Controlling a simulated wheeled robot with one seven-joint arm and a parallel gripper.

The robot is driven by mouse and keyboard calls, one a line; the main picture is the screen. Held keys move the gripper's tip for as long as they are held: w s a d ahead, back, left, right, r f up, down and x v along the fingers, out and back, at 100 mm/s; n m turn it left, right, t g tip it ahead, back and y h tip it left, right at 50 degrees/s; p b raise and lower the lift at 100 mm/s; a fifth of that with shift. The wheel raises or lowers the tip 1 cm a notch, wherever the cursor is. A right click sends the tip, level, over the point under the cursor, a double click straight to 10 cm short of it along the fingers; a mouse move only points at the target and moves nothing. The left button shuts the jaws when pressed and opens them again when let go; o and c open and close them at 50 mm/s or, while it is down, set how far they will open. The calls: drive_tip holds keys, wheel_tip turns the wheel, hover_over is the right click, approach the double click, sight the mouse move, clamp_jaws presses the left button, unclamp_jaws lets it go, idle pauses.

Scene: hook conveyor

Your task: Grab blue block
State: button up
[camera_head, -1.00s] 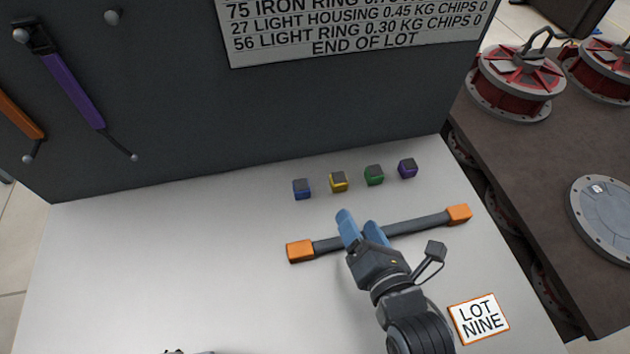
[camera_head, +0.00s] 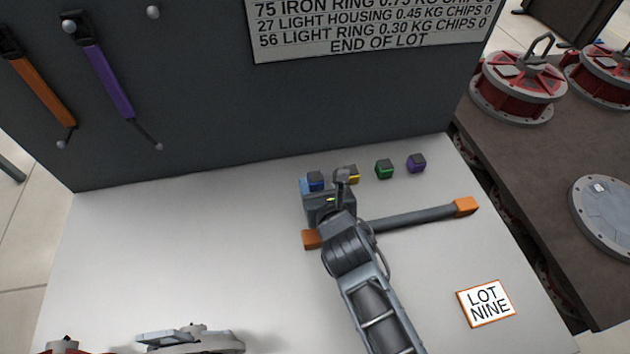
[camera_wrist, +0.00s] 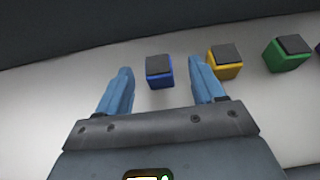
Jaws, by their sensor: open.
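The blue block (camera_head: 316,181) has a dark top and stands on the white table at the left end of a row of blocks. My gripper (camera_head: 325,183) is over the table just in front of it and partly hides it in the head view. In the wrist view, my gripper's two blue fingers (camera_wrist: 163,90) are open and empty. There the blue block (camera_wrist: 160,71) shows between the fingers' lines, at and slightly beyond the tips, nearer the right finger. I cannot tell whether a finger touches it.
The yellow block (camera_wrist: 225,62) is close to the right of the right finger. A green block (camera_head: 384,169) and a purple block (camera_head: 416,163) stand farther right. A grey bar with orange ends (camera_head: 425,215) lies under my arm. A dark panel (camera_head: 200,130) rises behind the blocks.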

sight(315, 176)
drive_tip(key=shift+f+x, duration=0.2)
drive_tip(key=shift+x, duration=2.25)
drive_tip(key=shift+s+a, duration=0.1)
drive_tip(key=shift+s, duration=0.05)
drive_tip(key=shift+c, duration=0.3)
drive_tip(key=c, duration=1)
drive_tip(key=shift+r, duration=0.1)
